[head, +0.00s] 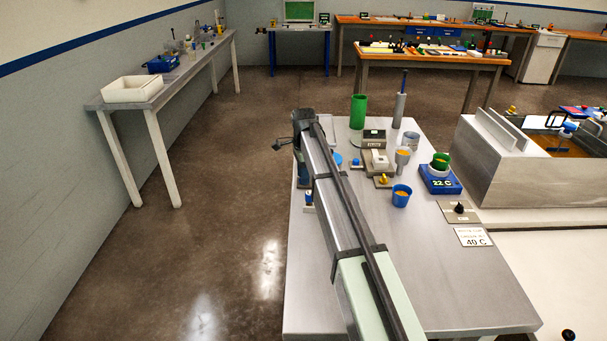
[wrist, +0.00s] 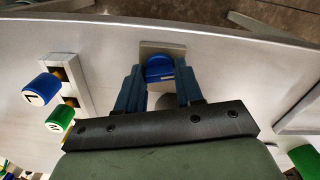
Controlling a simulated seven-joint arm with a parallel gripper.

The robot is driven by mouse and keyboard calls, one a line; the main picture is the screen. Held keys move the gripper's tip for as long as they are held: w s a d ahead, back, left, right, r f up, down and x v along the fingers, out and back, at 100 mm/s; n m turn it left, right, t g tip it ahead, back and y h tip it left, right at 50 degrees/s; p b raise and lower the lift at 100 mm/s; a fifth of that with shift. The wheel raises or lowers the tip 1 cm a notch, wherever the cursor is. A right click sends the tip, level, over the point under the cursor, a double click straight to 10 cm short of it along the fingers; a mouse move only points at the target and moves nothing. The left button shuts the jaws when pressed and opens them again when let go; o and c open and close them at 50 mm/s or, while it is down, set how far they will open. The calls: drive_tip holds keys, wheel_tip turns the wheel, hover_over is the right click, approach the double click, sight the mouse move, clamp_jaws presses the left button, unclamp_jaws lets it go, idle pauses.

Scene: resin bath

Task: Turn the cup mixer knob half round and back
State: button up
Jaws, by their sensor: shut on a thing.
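In the wrist view, a blue rounded knob (wrist: 159,68) sits on a small beige plate (wrist: 176,49) near the edge of the bench. My gripper (wrist: 160,80) has one dark blue finger on each side of the knob and is shut on it. The knob's lower part and any marking on it are hidden by the gripper. In the head view, my arm reaches over the left side of the steel bench (head: 435,285). There the arm covers the fingertips and the knob.
Blue (wrist: 41,90) and green (wrist: 60,119) numbered pieces are beside a pale rack (wrist: 75,82), left of my gripper. In the head view, a blue cup (head: 401,199), a "22 C" block (head: 440,182) and a tall green cylinder (head: 358,111) stand right of my arm. The bench front is clear.

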drive_tip(key=n, duration=0.4)
drive_tip(key=shift+n, duration=0.3)
drive_tip(key=n, duration=0.3)
drive_tip(key=shift+n, duration=0.4)
drive_tip(key=n, duration=1.2)
drive_tip(key=shift+n, duration=0.3)
drive_tip(key=n, duration=0.3)
drive_tip(key=shift+n, duration=0.3)
drive_tip(key=n, duration=0.7)
